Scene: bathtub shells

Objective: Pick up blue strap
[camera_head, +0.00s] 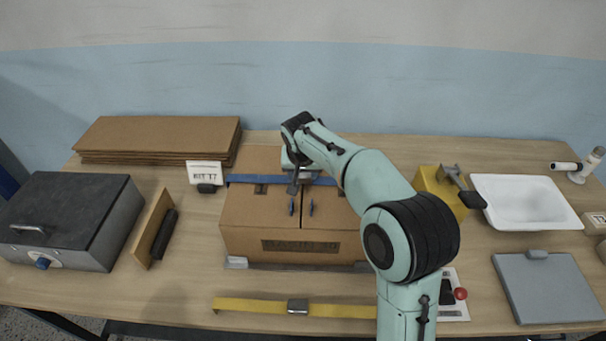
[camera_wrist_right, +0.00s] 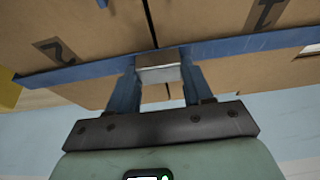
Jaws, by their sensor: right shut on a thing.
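The blue strap (camera_head: 241,178) runs left to right across the top of a closed cardboard box (camera_head: 256,211). It also crosses the right wrist view (camera_wrist_right: 245,46), with a metal buckle (camera_wrist_right: 158,67) at its middle. My right gripper (camera_head: 301,186) reaches over the box from the front right. In the right wrist view its two fingers (camera_wrist_right: 160,84) stand on either side of the buckle, shut on the strap there. The arm and hand hide part of the strap in the head view. My left gripper is not in view.
A yellow strap (camera_head: 255,306) lies in front of the box. Flat cardboard (camera_head: 155,137) and a grey case (camera_head: 75,215) are at left. A yellow block (camera_head: 437,190), white tub (camera_head: 525,203) and grey panel (camera_head: 549,289) are at right.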

